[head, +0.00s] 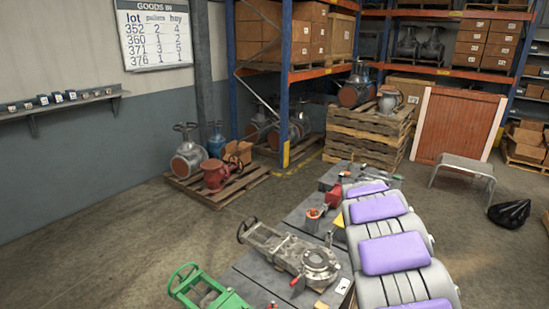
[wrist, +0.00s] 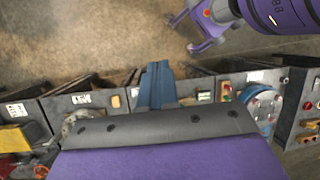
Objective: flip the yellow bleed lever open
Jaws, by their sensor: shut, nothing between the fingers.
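A row of grey bench tops (head: 245,283) carries several valves and fittings. A small yellow piece (head: 339,221) shows beside my own grey and purple parts in the head view; I cannot tell whether it is the bleed lever. In the wrist view a yellow piece (wrist: 14,138) lies at the far left beside red parts, and a smaller yellow one (wrist: 226,91) sits right of centre. Neither is clear enough to name as the lever or to read its position. My gripper (wrist: 157,68) is shut and empty in the wrist view, above the grey labelled boxes.
A silver gate valve (head: 290,250) and a green valve frame (head: 200,288) lie on the near bench. Behind stand pallets with valves (head: 215,168), blue and orange racking, a stack of pallets (head: 365,135) and a grey step stool (head: 465,165). Concrete floor (head: 130,235) is clear at left.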

